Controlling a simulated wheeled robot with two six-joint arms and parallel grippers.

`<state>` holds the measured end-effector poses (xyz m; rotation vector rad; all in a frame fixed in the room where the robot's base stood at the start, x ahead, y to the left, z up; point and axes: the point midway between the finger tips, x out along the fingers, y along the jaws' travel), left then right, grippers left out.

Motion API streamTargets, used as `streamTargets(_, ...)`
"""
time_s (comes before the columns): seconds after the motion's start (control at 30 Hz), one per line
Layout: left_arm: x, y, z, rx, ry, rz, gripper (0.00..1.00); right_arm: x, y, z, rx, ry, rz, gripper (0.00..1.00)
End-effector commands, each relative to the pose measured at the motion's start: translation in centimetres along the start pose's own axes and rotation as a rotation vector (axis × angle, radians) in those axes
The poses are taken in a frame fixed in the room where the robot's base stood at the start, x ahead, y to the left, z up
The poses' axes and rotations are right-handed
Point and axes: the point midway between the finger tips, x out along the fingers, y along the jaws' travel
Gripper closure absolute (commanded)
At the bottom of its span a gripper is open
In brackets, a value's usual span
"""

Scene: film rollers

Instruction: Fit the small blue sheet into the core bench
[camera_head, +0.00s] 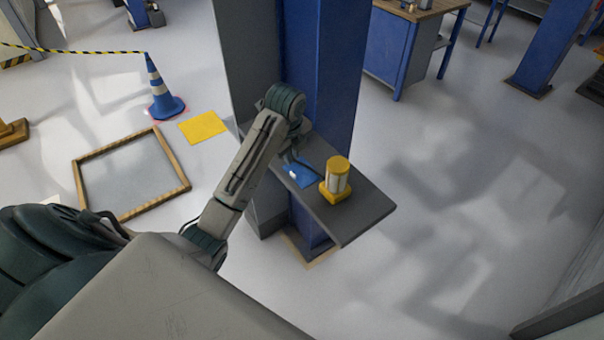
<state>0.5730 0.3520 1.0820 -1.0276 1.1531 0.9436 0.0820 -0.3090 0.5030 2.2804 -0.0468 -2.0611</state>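A small blue sheet (302,180) lies at the left part of a dark grey bench top (357,212), which sits against a blue column. I take this top to be the core bench, but I cannot be sure. My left gripper (291,163) reaches down over the sheet from the left and hides part of it. A small white patch shows at the sheet by the fingers. The fingers are too small and covered to tell open from shut, or whether they touch the sheet. My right gripper is out of view.
The blue column (335,75) rises behind. A wood-framed panel (128,178), yellow floor patch (203,127) and blue cone (163,95) are left. Floor at right is clear.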

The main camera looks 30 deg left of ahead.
Motion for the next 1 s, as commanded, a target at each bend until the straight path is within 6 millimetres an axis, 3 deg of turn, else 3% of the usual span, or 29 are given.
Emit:
streamTargets(0.17,2.7,0.1,-0.1,-0.002,-0.001,0.002,0.85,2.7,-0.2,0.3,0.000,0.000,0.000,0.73)
streamTargets(0.47,5.3,0.0,0.1,-0.004,0.001,0.005,0.85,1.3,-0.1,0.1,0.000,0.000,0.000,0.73)
streamTargets(0.63,7.5,-0.1,0.3,-0.003,0.001,0.007,0.85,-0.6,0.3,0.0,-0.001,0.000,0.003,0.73)
streamTargets(0.8,9.6,-0.1,0.2,-0.004,0.001,0.002,0.85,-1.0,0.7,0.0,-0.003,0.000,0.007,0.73)
streamTargets(1.0,10.0,-0.1,0.2,-0.003,-0.001,0.001,0.85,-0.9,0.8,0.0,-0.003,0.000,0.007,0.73)
